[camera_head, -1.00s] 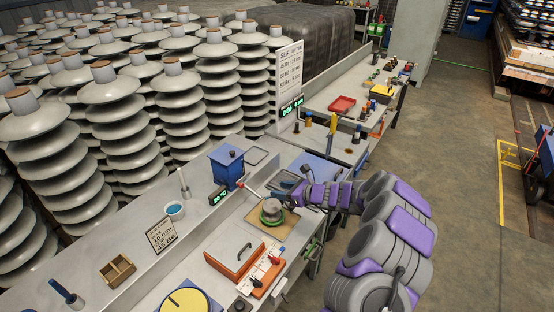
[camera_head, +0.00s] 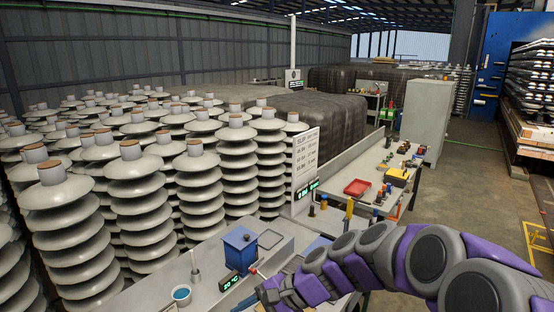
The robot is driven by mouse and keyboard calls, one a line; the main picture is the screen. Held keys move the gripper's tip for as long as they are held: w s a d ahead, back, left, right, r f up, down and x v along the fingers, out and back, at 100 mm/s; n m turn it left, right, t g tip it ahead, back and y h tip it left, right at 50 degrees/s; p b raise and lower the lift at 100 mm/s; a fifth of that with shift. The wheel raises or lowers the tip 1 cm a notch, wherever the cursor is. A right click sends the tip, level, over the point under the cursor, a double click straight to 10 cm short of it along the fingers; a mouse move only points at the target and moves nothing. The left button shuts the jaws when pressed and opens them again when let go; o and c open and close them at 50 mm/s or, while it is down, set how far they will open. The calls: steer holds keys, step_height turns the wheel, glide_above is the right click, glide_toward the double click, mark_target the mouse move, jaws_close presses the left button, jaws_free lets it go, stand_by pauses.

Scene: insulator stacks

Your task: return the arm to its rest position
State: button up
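My arm, grey with purple pads, reaches in from the lower right of the head view. My gripper (camera_head: 278,294) is at its far end, over the front part of the grey workbench (camera_head: 205,262), near the bottom edge of the view. The gripper is small and dark here, and I cannot tell whether its fingers are apart or closed. I see nothing clearly held in it. The bench surface below and in front of it is cut off by the bottom edge.
A blue box (camera_head: 240,248) stands on the bench just beyond my gripper, with a blue-filled cup (camera_head: 181,294) to its left. Insulator stacks (camera_head: 145,195) crowd the left. A further bench bears a red tray (camera_head: 357,187). The floor at right (camera_head: 470,200) is open.

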steer(key=s+d+f+n+h, duration=0.1)
steer(key=s+d+n+h, duration=0.3)
steer(key=s+d, duration=0.6)
steer(key=s+d+f+n+g+h, duration=0.1)
steer(key=s+d+n+h, duration=0.3)
steer(key=s+d, duration=0.5)
steer(key=s+h, duration=0.2)
steer(key=s, duration=0.4)
steer(key=shift+s+d, duration=0.4)
